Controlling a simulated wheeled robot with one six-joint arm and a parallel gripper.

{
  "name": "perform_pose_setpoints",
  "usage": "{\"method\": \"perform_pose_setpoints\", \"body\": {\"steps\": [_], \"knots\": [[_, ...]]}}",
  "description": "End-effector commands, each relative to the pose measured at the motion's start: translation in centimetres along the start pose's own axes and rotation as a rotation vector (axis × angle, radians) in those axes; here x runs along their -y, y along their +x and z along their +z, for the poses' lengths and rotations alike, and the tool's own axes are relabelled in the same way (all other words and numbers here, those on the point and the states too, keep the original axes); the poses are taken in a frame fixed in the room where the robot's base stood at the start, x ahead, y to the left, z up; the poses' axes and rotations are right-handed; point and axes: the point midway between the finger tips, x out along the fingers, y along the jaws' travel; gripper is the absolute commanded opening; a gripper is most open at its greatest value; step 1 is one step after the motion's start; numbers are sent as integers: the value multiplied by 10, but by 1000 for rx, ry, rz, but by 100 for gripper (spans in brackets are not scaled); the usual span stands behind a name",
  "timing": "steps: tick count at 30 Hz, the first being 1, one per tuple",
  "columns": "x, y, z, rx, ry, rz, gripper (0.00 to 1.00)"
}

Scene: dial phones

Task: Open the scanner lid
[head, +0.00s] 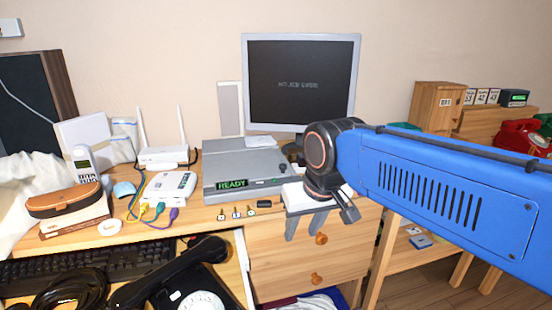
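The likely scanner is a flat grey machine (240,168) on the wooden desk, left of my arm. A green READY display (231,184) is lit on its front. Its grey top looks flat and shut, though I cannot make out a lid seam clearly. My gripper (303,235) is at the right of the machine and nearer to me, in front of the desk's drawers. Its two grey fingers point down and stand apart, with nothing visible between them. My wrist hides part of the desk to the right of the machine.
A monitor (301,80) stands behind the machine. A white router (163,156) and a white box with coloured plugs (169,186) are at its left. Small keys (237,212) lie in front. A black handset (170,272) and keyboard (85,265) are at lower left.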

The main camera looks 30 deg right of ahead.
Motion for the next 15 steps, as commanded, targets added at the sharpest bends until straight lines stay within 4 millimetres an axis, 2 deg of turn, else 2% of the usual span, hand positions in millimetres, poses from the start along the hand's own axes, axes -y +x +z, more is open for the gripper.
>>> {"method": "perform_pose_setpoints", "body": {"steps": [1,3,15], "knots": [[0,-11,-20,17,39,5,38],[0,-25,-44,38,95,13,38],[-9,-86,-175,161,412,70,38]]}}
